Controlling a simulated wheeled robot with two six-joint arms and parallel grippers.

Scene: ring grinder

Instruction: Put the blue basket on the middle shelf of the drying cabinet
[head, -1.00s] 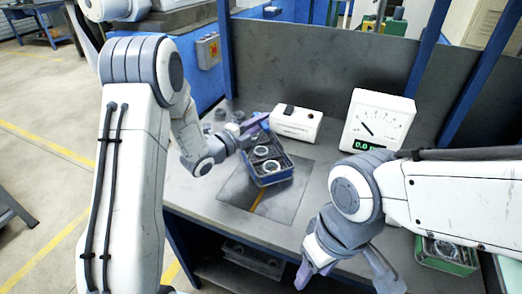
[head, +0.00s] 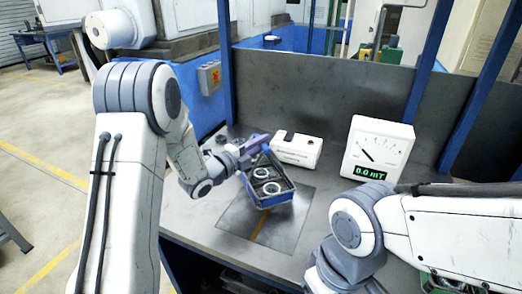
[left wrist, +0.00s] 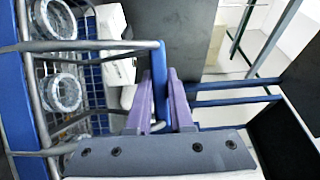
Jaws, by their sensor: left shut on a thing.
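The blue basket (head: 276,200) is a wire-mesh basket with a blue frame, holding metal rings (head: 266,188). In the head view it is over the dark plate on the bench; I cannot tell whether it touches the plate. My left gripper (head: 262,144) is at the basket's far end, with purple fingers shut on its blue bar. The left wrist view shows the fingers (left wrist: 168,105) around that bar (left wrist: 158,85), with the basket and rings to the left. The right gripper is below the head view's lower edge; only its arm shows. I cannot make out the drying cabinet.
A white box (head: 297,150) stands behind the basket. A white dial meter (head: 378,148) reading 0.0 mT stands to its right. Blue posts and a grey back panel (head: 320,95) bound the bench. The dark plate (head: 285,228) is bare in front of the basket.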

